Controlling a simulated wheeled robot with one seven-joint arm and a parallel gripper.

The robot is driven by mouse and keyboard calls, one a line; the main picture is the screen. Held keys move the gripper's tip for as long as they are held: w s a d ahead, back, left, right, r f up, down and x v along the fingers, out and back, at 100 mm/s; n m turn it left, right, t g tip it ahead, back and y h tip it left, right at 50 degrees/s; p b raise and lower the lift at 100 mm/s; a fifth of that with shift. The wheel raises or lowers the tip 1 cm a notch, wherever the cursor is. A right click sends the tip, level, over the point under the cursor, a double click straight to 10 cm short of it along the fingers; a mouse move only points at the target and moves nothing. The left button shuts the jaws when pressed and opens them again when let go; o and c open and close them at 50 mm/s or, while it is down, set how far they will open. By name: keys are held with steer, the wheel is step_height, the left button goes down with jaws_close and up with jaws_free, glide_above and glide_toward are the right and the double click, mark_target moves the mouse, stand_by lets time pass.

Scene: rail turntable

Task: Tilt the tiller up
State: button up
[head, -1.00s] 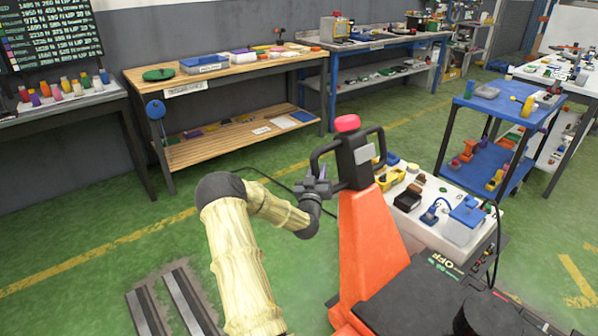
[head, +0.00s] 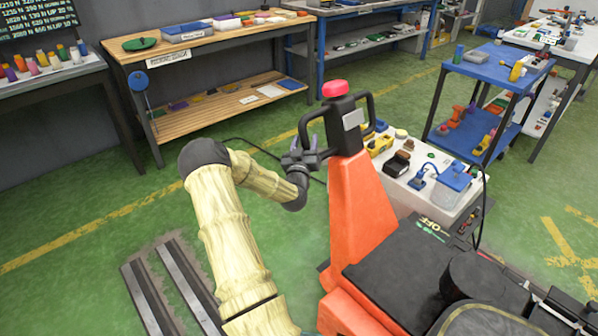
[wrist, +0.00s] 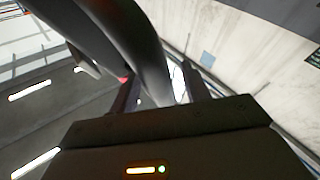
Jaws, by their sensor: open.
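The tiller is the black looped handle (head: 346,118) with a red button (head: 335,89), on top of an orange column (head: 357,205). It stands roughly upright in the head view. My gripper (head: 304,147) is at the lower left part of the handle loop, with its jaws open around or right beside the bar. In the wrist view a thick dark curved bar (wrist: 148,45) passes between the two fingers (wrist: 160,88). I cannot tell whether the fingers touch it.
A white low bench (head: 432,187) with tools stands behind the column. A blue cart (head: 490,75) is at the right. A wooden workbench (head: 208,46) is at the back left. Dark metal rails (head: 165,280) lie on the green floor at the lower left. Floor between is clear.

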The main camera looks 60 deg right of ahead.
steer(key=v, duration=1.5)
steer(key=shift+a+f+b, duration=0.15)
steer(key=shift+a+b, duration=0.1)
steer(key=shift+b, duration=0.2)
